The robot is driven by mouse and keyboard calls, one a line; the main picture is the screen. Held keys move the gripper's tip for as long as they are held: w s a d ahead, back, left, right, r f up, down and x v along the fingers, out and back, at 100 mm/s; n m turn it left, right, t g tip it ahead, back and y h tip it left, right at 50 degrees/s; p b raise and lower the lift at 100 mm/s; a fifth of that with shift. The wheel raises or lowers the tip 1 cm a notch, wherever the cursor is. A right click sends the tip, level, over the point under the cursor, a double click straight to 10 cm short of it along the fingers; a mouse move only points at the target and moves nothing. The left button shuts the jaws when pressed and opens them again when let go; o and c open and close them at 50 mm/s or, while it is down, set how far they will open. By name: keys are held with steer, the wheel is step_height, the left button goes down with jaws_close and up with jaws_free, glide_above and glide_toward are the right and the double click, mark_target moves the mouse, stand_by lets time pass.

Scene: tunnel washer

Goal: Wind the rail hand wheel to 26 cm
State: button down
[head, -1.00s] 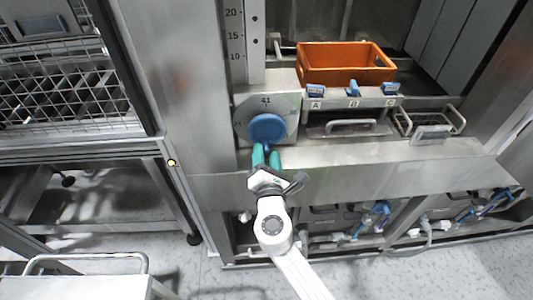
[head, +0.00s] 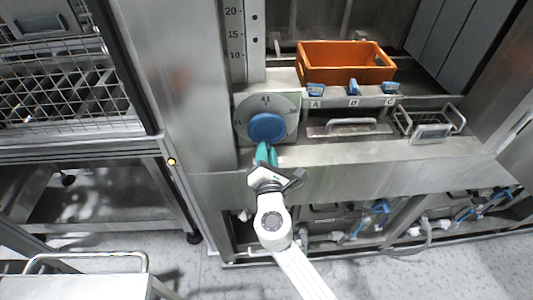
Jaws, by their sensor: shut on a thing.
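The blue hand wheel (head: 266,127) sits in front of a round metal dial plate (head: 284,104) on the machine's front. A number, perhaps 41 or 43, shows above the wheel, too small to read surely. The fingers are shut on the wheel, and the grip point is partly hidden by the wheel itself.
An orange crate (head: 346,76) stands right of the wheel, above blue clips (head: 353,88) lettered A, B and C. A metal handle (head: 350,124) and a wire basket (head: 430,121) are at the right. A wire cage (head: 65,83) stands left; grey floor (head: 360,272) is open below.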

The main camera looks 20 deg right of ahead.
steer(key=shift+f, duration=0.1)
steer(key=shift+a+m+b, duration=0.15)
steer(key=shift+m+b, duration=0.25)
steer(key=shift+b, duration=0.3)
steer(key=shift+w+a+m+b, duration=0.1)
steer(key=shift+m+b, duration=0.35)
steer(key=shift+m, duration=0.05)
steer(key=shift+a+r+m+b, duration=0.25)
steer(key=shift+r+m+b, duration=0.1)
steer(key=shift+m, duration=0.25)
steer(key=c, duration=1)
jaws_free()
steer(key=shift+f, duration=0.1)
steer(key=shift+o, duration=0.2)
steer(key=b+v, duration=0.1)
steer(key=v, duration=0.9)
steer(key=shift+s, duration=0.35)
